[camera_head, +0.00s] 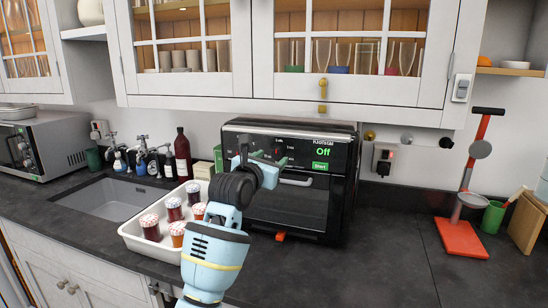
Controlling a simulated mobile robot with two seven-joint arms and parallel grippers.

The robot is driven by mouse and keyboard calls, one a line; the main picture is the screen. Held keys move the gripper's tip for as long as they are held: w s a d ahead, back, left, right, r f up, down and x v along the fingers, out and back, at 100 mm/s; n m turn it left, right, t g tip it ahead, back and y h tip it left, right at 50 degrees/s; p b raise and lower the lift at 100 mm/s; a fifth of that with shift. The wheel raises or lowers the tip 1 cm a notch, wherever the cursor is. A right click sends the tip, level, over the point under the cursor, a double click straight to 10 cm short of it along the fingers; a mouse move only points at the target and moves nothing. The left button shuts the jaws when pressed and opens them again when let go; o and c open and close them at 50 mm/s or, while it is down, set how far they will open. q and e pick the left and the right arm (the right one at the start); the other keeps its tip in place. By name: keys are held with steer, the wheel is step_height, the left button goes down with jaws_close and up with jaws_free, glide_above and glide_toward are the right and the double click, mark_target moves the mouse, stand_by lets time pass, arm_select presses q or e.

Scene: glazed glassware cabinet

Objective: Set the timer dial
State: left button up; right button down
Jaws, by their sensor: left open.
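A black countertop oven (290,205) stands on the dark counter, with its control panel along the top front. A dark dial with a red mark (278,143) shows on the panel, with small white markings around it. My left gripper (262,160) is open in front of the panel, just below and left of the dial. It hides the left part of the panel; I cannot tell whether it touches the dial. My right gripper is not in view.
A white tray (136,238) with several lidded jars sits left of my forearm, beside the sink (110,200). Glazed cabinets (345,90) hang above the oven. A red stand (460,238) is at the right. The counter between it and the oven is clear.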

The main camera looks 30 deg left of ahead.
mark_target(278, 154)
arm_select(q)
steer(key=shift+w+a, duration=0.15)
steer(key=shift+w, duration=0.6)
steer(key=shift+w+a, duration=0.1)
steer(key=shift+w, duration=0.6)
steer(key=c, duration=1)
